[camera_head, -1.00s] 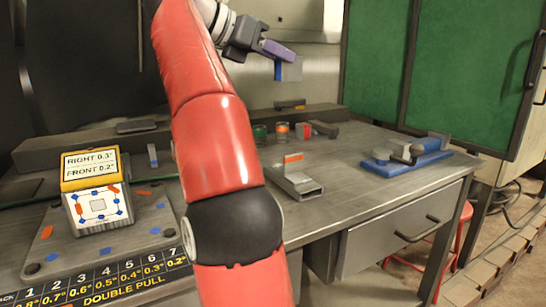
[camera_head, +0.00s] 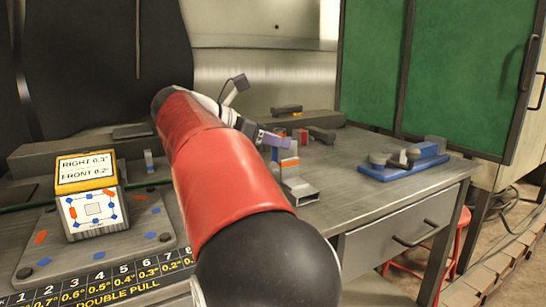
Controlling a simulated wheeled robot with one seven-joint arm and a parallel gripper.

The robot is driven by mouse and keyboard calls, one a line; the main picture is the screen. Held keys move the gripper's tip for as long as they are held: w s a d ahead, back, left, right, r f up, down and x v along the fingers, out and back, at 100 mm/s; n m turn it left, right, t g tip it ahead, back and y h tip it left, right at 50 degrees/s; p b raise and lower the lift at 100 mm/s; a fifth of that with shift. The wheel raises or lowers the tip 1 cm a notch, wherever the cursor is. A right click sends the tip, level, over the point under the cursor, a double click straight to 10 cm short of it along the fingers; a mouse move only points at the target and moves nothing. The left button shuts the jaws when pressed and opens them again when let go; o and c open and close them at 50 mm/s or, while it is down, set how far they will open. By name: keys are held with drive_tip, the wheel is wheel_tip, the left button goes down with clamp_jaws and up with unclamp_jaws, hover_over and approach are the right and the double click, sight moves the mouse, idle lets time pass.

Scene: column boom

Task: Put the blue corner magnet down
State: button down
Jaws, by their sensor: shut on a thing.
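My gripper (camera_head: 277,140), with purple-grey fingers, is low over the middle of the bench. It is shut on the small blue corner magnet (camera_head: 276,153), which shows just below the fingers and is partly hidden. The magnet is close to a grey metal channel piece (camera_head: 301,190) with an orange strip (camera_head: 290,162) on its upright part. I cannot tell whether the magnet touches it or the bench. My red arm crosses the picture and hides part of the bench.
A yellow-topped sign block (camera_head: 87,168) stands on a plate (camera_head: 150,224) with blue and orange marks at left. A red block (camera_head: 300,136) and dark bar (camera_head: 321,134) lie behind the gripper. A blue-based tool (camera_head: 405,167) sits at right. The bench front right (camera_head: 375,195) is clear.

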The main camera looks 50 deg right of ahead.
sight(274, 155)
drive_tip(key=shift+f, duration=1.65)
drive_tip(key=shift+f, duration=0.1)
drive_tip(key=c, duration=1.1)
unclamp_jaws()
